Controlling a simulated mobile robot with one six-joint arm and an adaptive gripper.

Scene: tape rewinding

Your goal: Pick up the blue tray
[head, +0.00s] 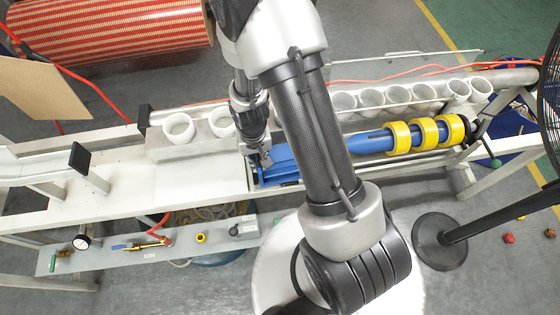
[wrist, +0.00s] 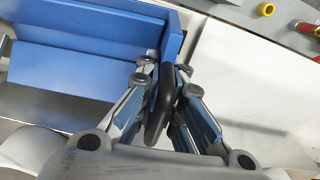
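The blue tray (head: 278,168) sits at the machine's middle, left of the blue shaft, and my arm hides part of it. In the wrist view the blue tray (wrist: 85,70) fills the upper left, with a black handle (wrist: 156,122) on its end wall. My gripper (head: 262,157) is at the tray's left end. In the wrist view my gripper (wrist: 163,80) has its fingers drawn together on both sides of the handle, and it looks shut on it. Whether the tray is lifted off its support I cannot tell.
Yellow tape rolls (head: 422,135) sit on the blue shaft (head: 370,141) at the right. White cores (head: 397,95) line the rack behind. A black fan (head: 550,95) stands at the far right. A valve panel (head: 150,245) is at the front left. The white surface (head: 200,172) left of the tray is clear.

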